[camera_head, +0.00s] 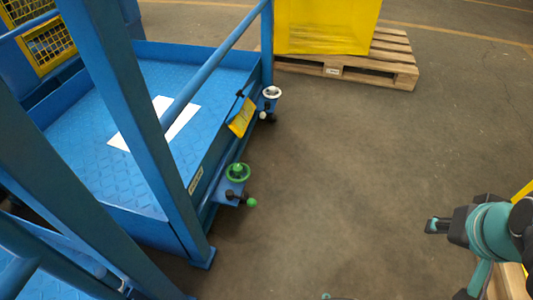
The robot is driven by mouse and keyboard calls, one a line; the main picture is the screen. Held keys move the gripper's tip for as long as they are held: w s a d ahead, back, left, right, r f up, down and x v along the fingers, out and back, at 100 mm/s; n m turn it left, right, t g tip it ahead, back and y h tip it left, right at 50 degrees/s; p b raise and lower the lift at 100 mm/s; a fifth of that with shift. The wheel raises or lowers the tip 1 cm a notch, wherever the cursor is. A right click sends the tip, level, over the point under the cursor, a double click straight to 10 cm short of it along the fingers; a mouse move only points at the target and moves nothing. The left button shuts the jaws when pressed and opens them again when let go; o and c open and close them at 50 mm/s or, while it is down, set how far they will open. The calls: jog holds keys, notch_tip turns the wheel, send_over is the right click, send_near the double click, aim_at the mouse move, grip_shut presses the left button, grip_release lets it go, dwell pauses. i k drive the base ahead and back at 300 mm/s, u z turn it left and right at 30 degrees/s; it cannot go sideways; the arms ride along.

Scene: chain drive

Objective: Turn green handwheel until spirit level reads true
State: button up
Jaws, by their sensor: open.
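The green handwheel (237,172) sits on a small blue bracket at the near right corner of a blue platform (85,115). A dark stem with a green ball knob (252,202) sticks out just below it. I cannot make out a spirit level or its bubble at this size. My gripper (436,226) is at the right of the view, at the end of my teal and black arm. It is open and empty, well to the right of the handwheel and touching nothing.
A white handwheel (272,92) with a pale knob is at the platform's farther corner. A yellow tag (242,117) hangs between the wheels. Blue posts and a rail (215,65) frame the platform. A yellow crate (325,25) stands on a wooden pallet (350,65). The floor between is clear.

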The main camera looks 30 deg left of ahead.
aim_at(238, 168)
jog(key=i, duration=0.6)
jog(key=u, duration=0.65)
jog(key=i, duration=0.5)
jog(key=u, duration=0.45)
